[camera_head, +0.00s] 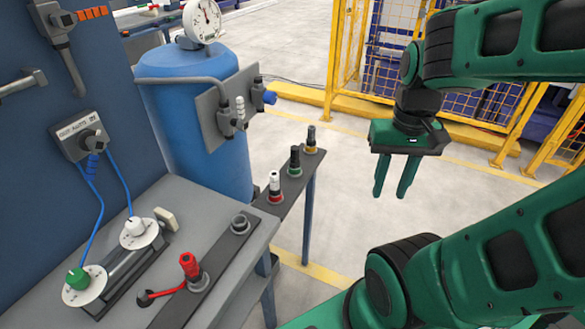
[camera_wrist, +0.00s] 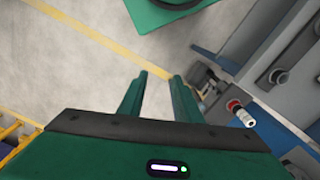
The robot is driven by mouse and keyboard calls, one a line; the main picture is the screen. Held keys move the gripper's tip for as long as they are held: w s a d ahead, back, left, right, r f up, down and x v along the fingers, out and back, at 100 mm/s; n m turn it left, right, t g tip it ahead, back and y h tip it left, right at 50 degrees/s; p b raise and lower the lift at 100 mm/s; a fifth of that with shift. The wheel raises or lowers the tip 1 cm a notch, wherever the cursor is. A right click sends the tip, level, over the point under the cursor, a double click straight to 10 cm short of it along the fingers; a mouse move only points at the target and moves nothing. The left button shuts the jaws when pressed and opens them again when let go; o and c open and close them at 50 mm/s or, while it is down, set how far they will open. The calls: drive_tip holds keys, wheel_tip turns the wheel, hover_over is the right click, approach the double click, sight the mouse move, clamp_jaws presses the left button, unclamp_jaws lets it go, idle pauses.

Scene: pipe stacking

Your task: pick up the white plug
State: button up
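The white plug (camera_head: 274,183) stands upright on a red-ringed socket at the near end of a narrow dark rail. In the wrist view the white plug (camera_wrist: 241,115) is to the right of the fingers, with its red ring beside it. My gripper (camera_head: 390,193) hangs in the air to the right of the rail, fingers pointing down. The fingers are apart with nothing between them. In the wrist view my gripper (camera_wrist: 160,78) has both fingers over bare floor, clear of the plug.
An empty socket (camera_head: 240,223) and a red plug (camera_head: 190,268) are on the grey bench (camera_head: 185,195). A blue tank (camera_head: 190,120) stands behind. A yellow fence (camera_head: 350,60) is at the back.

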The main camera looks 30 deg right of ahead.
drive_tip(key=shift+w+d, duration=0.2)
drive_tip(key=shift+w, duration=0.2)
drive_tip(key=shift+o, duration=0.9)
drive_tip(key=shift+a, duration=0.1)
drive_tip(key=shift+o, duration=0.5)
drive_tip(key=shift+s+r, duration=0.25)
drive_tip(key=shift+s, duration=0.15)
drive_tip(key=n, duration=3.4)
hover_over(274, 174)
drive_tip(key=shift+r, duration=0.1)
drive_tip(key=shift+f+n, duration=0.25)
drive_tip(key=shift+n, duration=0.05)
drive_tip(key=shift+f, duration=5.15)
